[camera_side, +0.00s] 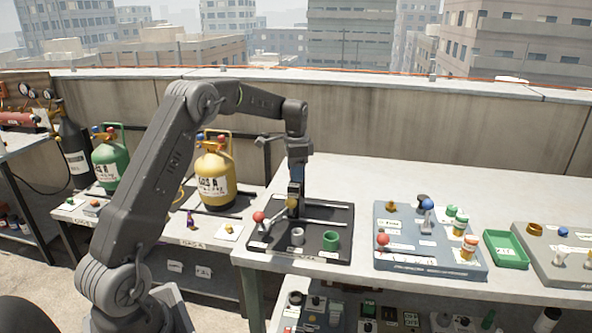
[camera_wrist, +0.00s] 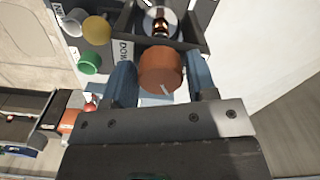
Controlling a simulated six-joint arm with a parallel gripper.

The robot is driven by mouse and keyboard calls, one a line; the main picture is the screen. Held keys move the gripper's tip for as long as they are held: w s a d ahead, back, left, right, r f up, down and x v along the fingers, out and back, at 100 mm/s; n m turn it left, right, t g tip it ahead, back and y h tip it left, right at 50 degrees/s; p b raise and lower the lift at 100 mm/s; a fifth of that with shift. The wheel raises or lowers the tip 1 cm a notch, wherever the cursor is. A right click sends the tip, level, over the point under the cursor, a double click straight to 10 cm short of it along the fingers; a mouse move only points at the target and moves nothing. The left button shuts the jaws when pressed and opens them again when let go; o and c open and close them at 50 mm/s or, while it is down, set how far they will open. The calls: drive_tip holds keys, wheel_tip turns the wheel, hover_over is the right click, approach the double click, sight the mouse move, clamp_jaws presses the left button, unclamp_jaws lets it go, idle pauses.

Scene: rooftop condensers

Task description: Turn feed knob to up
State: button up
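In the wrist view, an orange-brown round knob (camera_wrist: 160,66) with a short white mark on its lower side sits between the two blue-grey fingers of my gripper (camera_wrist: 162,80). The fingers lie close along both sides of the knob; whether they press on it is unclear. A label, partly hidden, stands left of the knob. In the side view, my gripper (camera_side: 293,198) points straight down at the black panel (camera_side: 335,248) on the table. A yellowish-brown part shows at its tips. I cannot read which marking the knob points to.
A blue-grey panel (camera_side: 405,263) with several controls, a green tray (camera_side: 505,249) and a grey box (camera_side: 555,270) lie to the right.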

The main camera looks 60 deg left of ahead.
drive_tip(key=c, duration=0.6)
drive_tip(key=shift+o, duration=0.2)
drive_tip(key=shift+n, duration=0.3)
drive_tip(key=n, duration=0.5)
drive_tip(key=shift+d+n, duration=0.1)
drive_tip(key=shift+n, duration=0.2)
drive_tip(key=n, duration=0.5)
drive_tip(key=shift+n, duration=0.3)
drive_tip(key=o, duration=0.9)
drive_tip(key=shift+r, duration=0.1)
